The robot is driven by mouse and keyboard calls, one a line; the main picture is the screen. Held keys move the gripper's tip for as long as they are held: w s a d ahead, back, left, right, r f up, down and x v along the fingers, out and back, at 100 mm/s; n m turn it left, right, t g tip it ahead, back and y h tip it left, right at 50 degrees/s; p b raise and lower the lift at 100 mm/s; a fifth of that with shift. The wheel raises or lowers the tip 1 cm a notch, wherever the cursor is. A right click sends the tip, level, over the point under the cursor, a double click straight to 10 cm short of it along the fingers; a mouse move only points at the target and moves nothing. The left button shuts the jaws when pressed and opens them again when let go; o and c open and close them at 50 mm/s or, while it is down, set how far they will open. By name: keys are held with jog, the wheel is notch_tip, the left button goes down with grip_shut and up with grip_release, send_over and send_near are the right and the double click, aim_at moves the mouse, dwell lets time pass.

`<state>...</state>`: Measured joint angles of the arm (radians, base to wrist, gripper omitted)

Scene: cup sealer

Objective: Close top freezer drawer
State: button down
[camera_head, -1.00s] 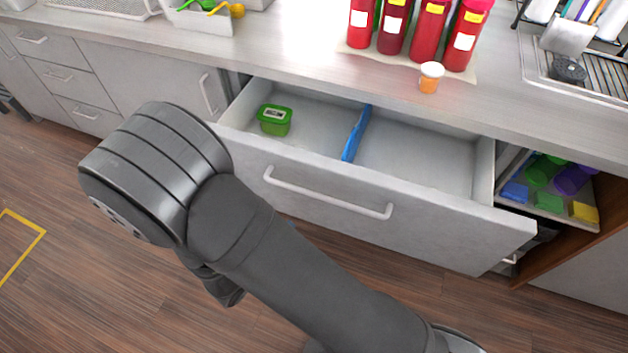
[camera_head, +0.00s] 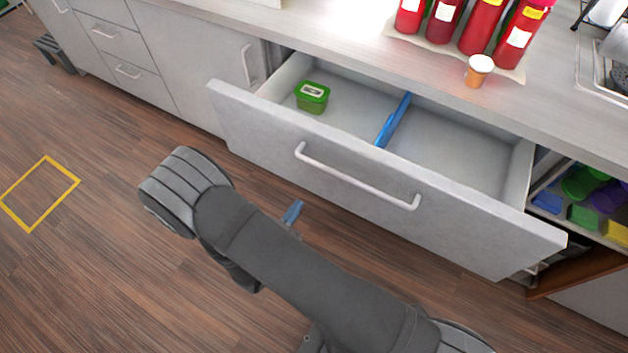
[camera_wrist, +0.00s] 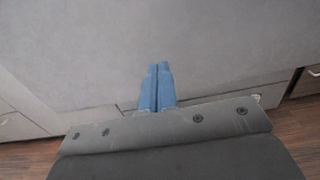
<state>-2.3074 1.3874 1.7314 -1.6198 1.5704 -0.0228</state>
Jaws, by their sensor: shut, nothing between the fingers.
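The top freezer drawer (camera_head: 400,210) stands pulled out from under the counter, with a grey front and a pale bar handle (camera_head: 355,180). A green box (camera_head: 312,97) and a blue divider (camera_head: 394,120) are inside it. My gripper (camera_head: 293,212) is in front of and below the drawer front, left of the handle in the head view, partly hidden by my arm. In the wrist view its two blue fingers (camera_wrist: 157,85) are together and empty, pointing at a plain grey surface (camera_wrist: 150,35). I cannot tell whether they touch it.
Red bottles (camera_head: 483,25) and a small orange jar with a white lid (camera_head: 478,72) stand on the counter (camera_head: 340,30) above the drawer. An open compartment with coloured items (camera_head: 585,205) is at the right.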

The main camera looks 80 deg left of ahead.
aim_at(319, 173)
jog(key=x, duration=1)
jog(key=shift+w+a, duration=0.1)
jog(key=x, duration=2.8)
jog(key=shift+w+a, duration=0.2)
jog(key=shift+w, duration=0.05)
jog(key=v, duration=1.4)
jog(key=shift+s+d, duration=0.25)
jog(key=shift+s, duration=0.05)
